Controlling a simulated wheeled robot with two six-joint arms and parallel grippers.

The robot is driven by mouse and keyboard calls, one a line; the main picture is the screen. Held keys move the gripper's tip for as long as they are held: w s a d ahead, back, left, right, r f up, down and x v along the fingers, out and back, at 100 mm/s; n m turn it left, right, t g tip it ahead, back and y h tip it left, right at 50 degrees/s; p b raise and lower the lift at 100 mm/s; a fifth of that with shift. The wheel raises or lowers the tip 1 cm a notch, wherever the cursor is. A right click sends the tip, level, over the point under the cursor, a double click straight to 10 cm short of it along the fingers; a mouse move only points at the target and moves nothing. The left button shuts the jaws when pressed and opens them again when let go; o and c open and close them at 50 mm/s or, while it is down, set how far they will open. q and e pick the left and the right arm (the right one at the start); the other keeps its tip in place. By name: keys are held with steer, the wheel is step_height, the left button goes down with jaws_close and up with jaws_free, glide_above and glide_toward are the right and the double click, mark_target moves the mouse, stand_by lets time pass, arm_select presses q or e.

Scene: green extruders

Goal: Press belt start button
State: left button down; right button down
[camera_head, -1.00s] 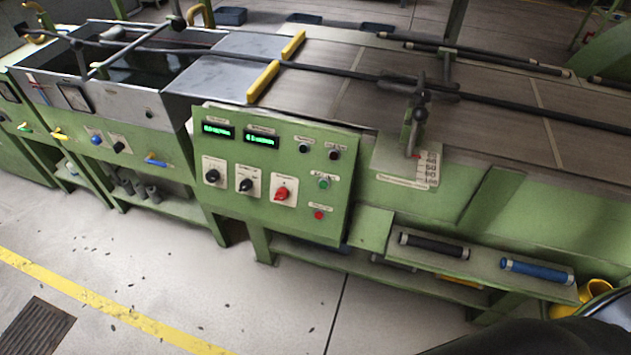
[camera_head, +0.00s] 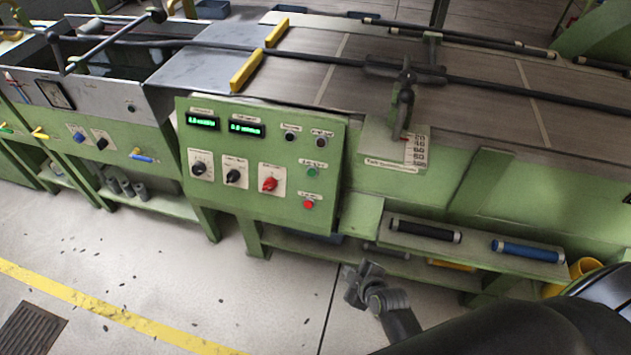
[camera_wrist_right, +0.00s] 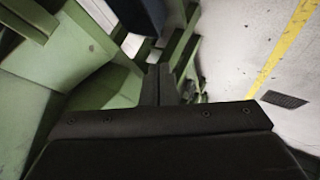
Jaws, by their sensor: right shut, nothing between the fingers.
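The green control panel (camera_head: 260,165) stands at the front of the machine. On its right side are a green button (camera_head: 313,172) with a red button (camera_head: 308,204) below it, and two dark round buttons near the top. The small labels are too blurred to read, so I cannot tell which is the belt start. My right gripper (camera_head: 358,284) is below and right of the panel, apart from it, over the floor in the picture. In the wrist view its fingers (camera_wrist_right: 159,82) are shut and empty. My left gripper is not in view.
A dark roller (camera_head: 424,230) and a blue roller (camera_head: 528,251) lie on the shelf right of the panel. A lever (camera_head: 403,105) with a scale stands above. Dark and red knobs sit on the panel's lower left.

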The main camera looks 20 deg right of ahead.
steer(key=w+a+r+n+t+y, duration=0.1)
steer(key=w+r+n+t, duration=0.1)
steer(key=r, duration=0.9)
steer(key=w+a+r+n+t+y, duration=0.1)
steer(key=r+n, duration=0.4)
steer(key=r, duration=0.7)
steer(key=w+a+t, duration=0.1)
steer(key=w+t, duration=0.1)
steer(key=shift+w+a+r+b, duration=0.15)
steer(key=shift+w+b, duration=0.2)
steer(key=shift+b, duration=0.05)
steer(key=p, duration=0.2)
glide_toward(308, 173)
steer(key=w+a, duration=0.3)
steer(key=a, duration=0.1)
steer(key=shift+w+d+f, duration=0.35)
steer(key=shift+w+d, duration=0.3)
steer(key=shift+w+d+f, duration=0.35)
steer(key=shift+w+d, duration=0.25)
steer(key=shift+w, duration=0.05)
steer(key=shift+f, duration=0.1)
